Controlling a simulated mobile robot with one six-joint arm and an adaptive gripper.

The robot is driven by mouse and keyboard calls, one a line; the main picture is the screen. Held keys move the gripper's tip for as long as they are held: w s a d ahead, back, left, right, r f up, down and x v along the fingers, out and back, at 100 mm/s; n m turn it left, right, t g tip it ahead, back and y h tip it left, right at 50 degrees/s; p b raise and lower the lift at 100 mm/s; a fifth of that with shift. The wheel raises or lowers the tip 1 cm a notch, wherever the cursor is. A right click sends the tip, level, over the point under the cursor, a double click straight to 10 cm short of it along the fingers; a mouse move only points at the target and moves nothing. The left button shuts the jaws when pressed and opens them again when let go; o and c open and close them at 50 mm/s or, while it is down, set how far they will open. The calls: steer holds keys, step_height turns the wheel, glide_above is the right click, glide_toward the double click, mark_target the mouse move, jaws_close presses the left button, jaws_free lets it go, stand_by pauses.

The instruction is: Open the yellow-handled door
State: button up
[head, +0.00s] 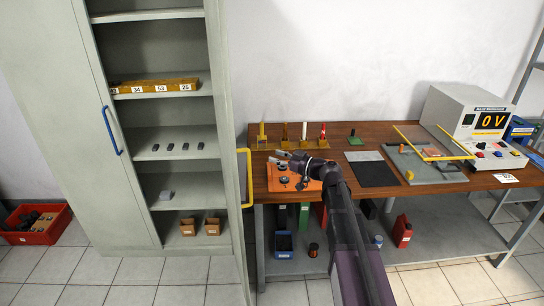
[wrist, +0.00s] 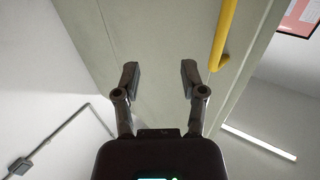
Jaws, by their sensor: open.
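The yellow handle (head: 249,178) is a vertical bar on the outer face of the right cabinet door (head: 228,130). That door stands swung out, nearly edge-on in the head view, and the shelves beside it are exposed. My gripper (head: 279,157) is to the right of the handle, apart from it, in front of the orange box on the bench. In the wrist view my gripper (wrist: 160,75) is open with nothing between its fingers. The door panel (wrist: 150,30) is beyond the fingers, and the yellow handle (wrist: 222,35) is right of them.
The other cabinet door has a blue handle (head: 112,130) and looks shut. The wooden bench (head: 450,183) at right bears an orange box (head: 290,177) and instruments. A red crate (head: 36,224) is at far left.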

steer(key=v, duration=0.9)
steer(key=shift+s, duration=0.25)
steer(key=shift+d, duration=0.15)
steer(key=w+d+r+m+t+h+p, duration=0.2)
steer(key=w+d+r+m+t+h, duration=0.4)
steer(key=m+t+h, duration=0.4)
steer(key=s+d+f+m+g+h+p, duration=0.1)
steer(key=s+d+f+m+g+h, duration=0.25)
steer(key=f+h, duration=0.2)
steer(key=s+d+f+m+g+h, duration=0.2)
steer(key=s+d+f+g+h, duration=0.25)
steer(key=f, duration=0.25)
steer(key=s+a+f+n+g+y+p, duration=0.1)
steer(key=s+a+f+n+g+y, duration=0.1)
steer(key=s+a+g, duration=0.3)
steer(key=s+a+f+n+g+y, duration=0.2)
steer(key=s+a+f+g, duration=0.3)
steer(key=s, duration=0.8)
steer(key=shift+f+g+y+p, duration=0.15)
steer(key=shift+g+y+p, duration=0.25)
steer(key=shift+g, duration=0.4)
